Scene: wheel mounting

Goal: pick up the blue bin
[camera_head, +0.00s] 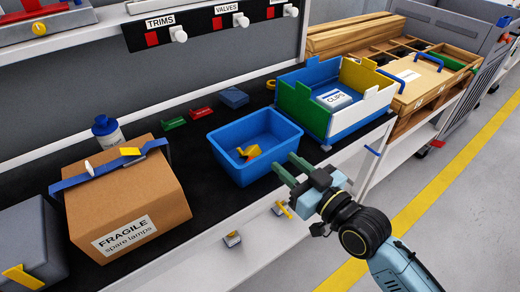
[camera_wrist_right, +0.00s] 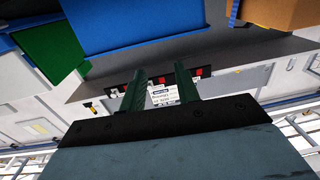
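The blue bin (camera_head: 253,150) stands on the black bench mat left of my right gripper in the head view. It is open at the top, and a small yellow-orange object (camera_head: 249,152) lies inside it. In the right wrist view the bin (camera_wrist_right: 130,22) shows large at the top. My right gripper (camera_head: 284,169) is just off the bin's right front side, with its two green fingers apart and nothing between them. The fingers also show parted in the right wrist view (camera_wrist_right: 160,85). I cannot tell whether a finger touches the bin. My left gripper is not in view.
A cardboard box (camera_head: 125,200) with a blue strap stands left of the bin. A multicoloured crate (camera_head: 335,95) holding a CLIPS box stands close at the right. Small red and green parts and a dark blue block (camera_head: 234,97) lie behind. Labelled knobs hang above.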

